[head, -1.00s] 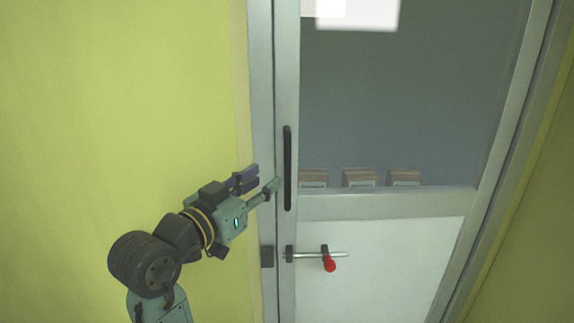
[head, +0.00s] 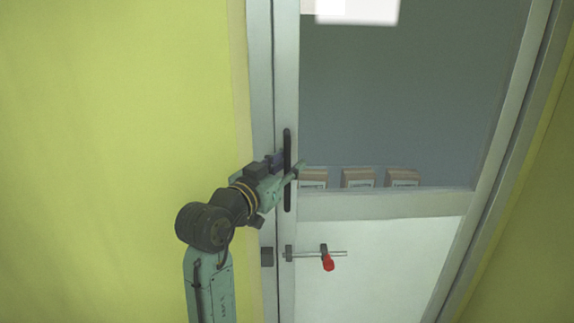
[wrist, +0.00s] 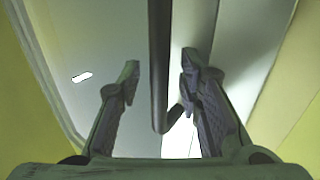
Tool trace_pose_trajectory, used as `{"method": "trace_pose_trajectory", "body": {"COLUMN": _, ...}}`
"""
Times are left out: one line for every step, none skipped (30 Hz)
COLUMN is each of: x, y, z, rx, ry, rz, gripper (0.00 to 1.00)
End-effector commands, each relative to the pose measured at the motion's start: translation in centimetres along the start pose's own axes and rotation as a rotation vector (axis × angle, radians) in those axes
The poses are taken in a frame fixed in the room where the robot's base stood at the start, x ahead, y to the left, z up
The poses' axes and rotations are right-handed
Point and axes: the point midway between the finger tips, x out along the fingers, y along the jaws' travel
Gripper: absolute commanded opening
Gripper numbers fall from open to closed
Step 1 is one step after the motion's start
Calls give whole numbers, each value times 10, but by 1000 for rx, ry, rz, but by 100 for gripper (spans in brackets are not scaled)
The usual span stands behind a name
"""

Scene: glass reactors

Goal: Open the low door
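A pale framed door (head: 340,206) has a grey upper pane and a white lower panel. A black vertical bar handle (head: 288,199) is on its left upright. My gripper (head: 291,165) is at the middle of this handle and is open. In the wrist view, the dark handle (wrist: 157,60) stands between the two spread fingers of my gripper (wrist: 160,78). A gap shows on the left of the bar; the right finger is closer to it. In the head view my gripper hides part of the handle. The door looks closed.
A metal slide bolt (head: 305,254) with a red knob (head: 328,262) is on the door below the handle. Several brown boxes (head: 358,178) show through the pane. A yellow-green wall (head: 110,130) is to the left of the door.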

Motion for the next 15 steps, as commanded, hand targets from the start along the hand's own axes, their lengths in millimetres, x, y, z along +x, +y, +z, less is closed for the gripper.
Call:
{"method": "trace_pose_trajectory", "body": {"x": 0, "y": 0, "z": 0, "rx": 0, "ry": 0, "rz": 0, "gripper": 28}}
{"method": "trace_pose_trajectory", "body": {"x": 0, "y": 0, "z": 0, "rx": 0, "ry": 0, "rz": 0, "gripper": 26}}
{"method": "trace_pose_trajectory", "body": {"x": 0, "y": 0, "z": 0, "rx": 0, "ry": 0, "rz": 0, "gripper": 24}}
{"method": "trace_pose_trajectory", "body": {"x": 0, "y": 0, "z": 0, "rx": 0, "ry": 0, "rz": 0, "gripper": 22}}
{"method": "trace_pose_trajectory", "body": {"x": 0, "y": 0, "z": 0, "rx": 0, "ry": 0, "rz": 0, "gripper": 20}}
{"method": "trace_pose_trajectory", "body": {"x": 0, "y": 0, "z": 0, "rx": 0, "ry": 0, "rz": 0, "gripper": 17}}
{"method": "trace_pose_trajectory", "body": {"x": 0, "y": 0, "z": 0, "rx": 0, "ry": 0, "rz": 0, "gripper": 15}}
{"method": "trace_pose_trajectory", "body": {"x": 0, "y": 0, "z": 0, "rx": 0, "ry": 0, "rz": 0, "gripper": 13}}
{"method": "trace_pose_trajectory", "body": {"x": 0, "y": 0, "z": 0, "rx": 0, "ry": 0, "rz": 0, "gripper": 10}}
{"method": "trace_pose_trajectory", "body": {"x": 0, "y": 0, "z": 0, "rx": 0, "ry": 0, "rz": 0, "gripper": 8}}
{"method": "trace_pose_trajectory", "body": {"x": 0, "y": 0, "z": 0, "rx": 0, "ry": 0, "rz": 0, "gripper": 6}}
{"method": "trace_pose_trajectory", "body": {"x": 0, "y": 0, "z": 0, "rx": 0, "ry": 0, "rz": 0, "gripper": 4}}
{"method": "trace_pose_trajectory", "body": {"x": 0, "y": 0, "z": 0, "rx": 0, "ry": 0, "rz": 0, "gripper": 2}}
{"method": "trace_pose_trajectory", "body": {"x": 0, "y": 0, "z": 0, "rx": 0, "ry": 0, "rz": 0, "gripper": 0}}
{"method": "trace_pose_trajectory", "body": {"x": 0, "y": 0, "z": 0, "rx": 0, "ry": 0, "rz": 0, "gripper": 0}}
